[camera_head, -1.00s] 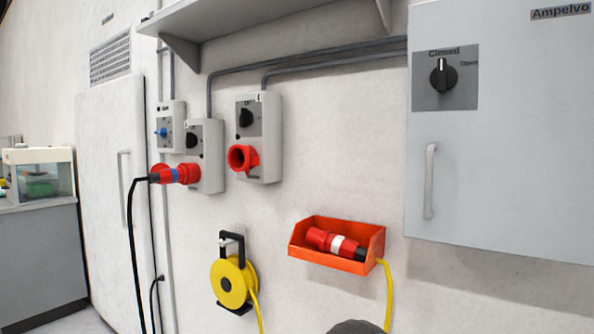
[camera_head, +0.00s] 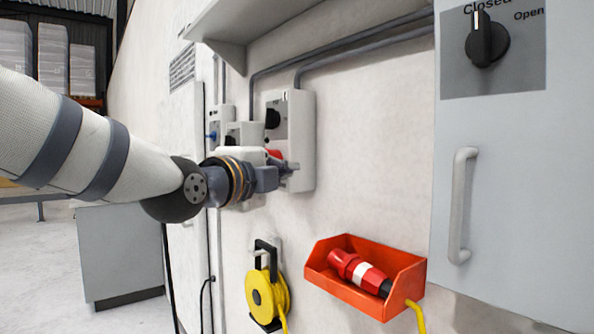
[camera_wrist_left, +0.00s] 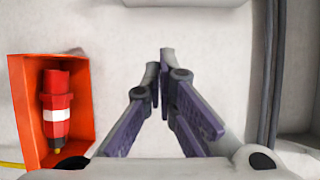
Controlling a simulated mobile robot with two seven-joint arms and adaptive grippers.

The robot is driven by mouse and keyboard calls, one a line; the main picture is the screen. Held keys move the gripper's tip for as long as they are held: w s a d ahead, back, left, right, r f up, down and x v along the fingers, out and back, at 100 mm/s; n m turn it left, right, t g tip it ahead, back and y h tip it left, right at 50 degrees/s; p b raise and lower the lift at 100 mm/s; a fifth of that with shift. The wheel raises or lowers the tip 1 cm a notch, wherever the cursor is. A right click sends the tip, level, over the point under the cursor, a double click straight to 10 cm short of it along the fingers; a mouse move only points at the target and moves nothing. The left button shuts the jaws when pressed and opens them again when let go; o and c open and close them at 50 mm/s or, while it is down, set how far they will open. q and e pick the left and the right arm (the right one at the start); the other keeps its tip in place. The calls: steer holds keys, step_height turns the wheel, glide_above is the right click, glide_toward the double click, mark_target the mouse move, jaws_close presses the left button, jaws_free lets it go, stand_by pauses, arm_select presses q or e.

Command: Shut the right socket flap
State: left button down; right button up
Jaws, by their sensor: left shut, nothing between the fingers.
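The right socket (camera_head: 306,130) is a grey-white wall box with a black knob on its upper part. Its red flap (camera_head: 273,154) shows only as a small patch. My left wrist and gripper cover the rest, so I cannot tell how far the flap stands open. My left gripper (camera_head: 292,167) is shut and empty, in front of the lower part of this box. I cannot tell whether it touches the flap. In the left wrist view the dark fingertips (camera_wrist_left: 160,62) are together against plain wall. My right gripper is not in view.
Another socket box (camera_head: 240,132) stands left of the right socket, partly hidden by my arm. An orange bin (camera_head: 345,292) with a red plug (camera_head: 362,272), a yellow cable reel (camera_head: 266,295) and a grey cabinet (camera_head: 480,200) are nearby. A shelf (camera_head: 280,25) hangs above.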

arm_select(q)
steer(key=w, duration=0.8)
steer(key=shift+f+b, duration=0.2)
steer(key=shift+b, duration=0.2)
